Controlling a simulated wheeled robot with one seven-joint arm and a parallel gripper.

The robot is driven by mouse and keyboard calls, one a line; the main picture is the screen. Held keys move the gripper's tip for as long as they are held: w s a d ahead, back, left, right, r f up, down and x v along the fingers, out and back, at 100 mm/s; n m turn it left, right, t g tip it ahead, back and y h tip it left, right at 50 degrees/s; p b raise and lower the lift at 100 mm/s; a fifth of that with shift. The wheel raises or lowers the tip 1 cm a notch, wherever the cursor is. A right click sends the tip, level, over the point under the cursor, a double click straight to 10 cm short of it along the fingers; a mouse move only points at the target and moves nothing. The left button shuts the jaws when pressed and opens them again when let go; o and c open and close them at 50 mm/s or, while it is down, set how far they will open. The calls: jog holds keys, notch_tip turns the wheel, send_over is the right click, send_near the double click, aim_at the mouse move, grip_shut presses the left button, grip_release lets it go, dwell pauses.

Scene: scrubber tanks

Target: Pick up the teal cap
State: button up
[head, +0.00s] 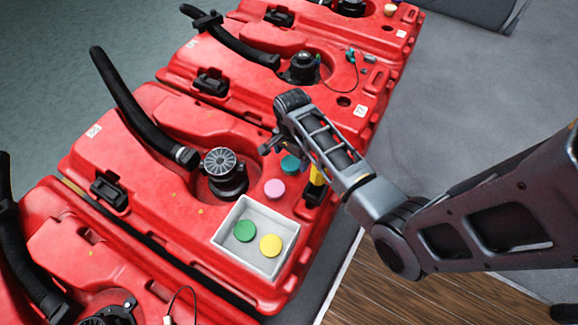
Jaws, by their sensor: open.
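The teal cap (290,164) lies on the red tank (180,237), up and right of the round black fitting and partly beside my arm's end. My gripper (271,147) is just up and left of the cap, small in the head view and partly covered by my own arm. It is open and apart from the cap as far as I can tell; its height above the tank is unclear. No cap shows between the fingers.
A pink cap (274,188) lies just below the teal one. A white tray (216,236) holds a green cap (245,231) and a yellow cap (271,246). A black round fitting (222,170) with a hose and a yellow part (317,176) stand nearby.

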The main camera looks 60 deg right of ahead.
aim_at(291, 163)
notch_tip(291, 163, down, 4)
jog(key=shift+a+f+b, duration=0.1)
jog(key=shift+f+b, duration=0.15)
jog(key=shift+b, duration=0.65)
jog(key=shift+c, duration=0.2)
jog(key=c, duration=1)
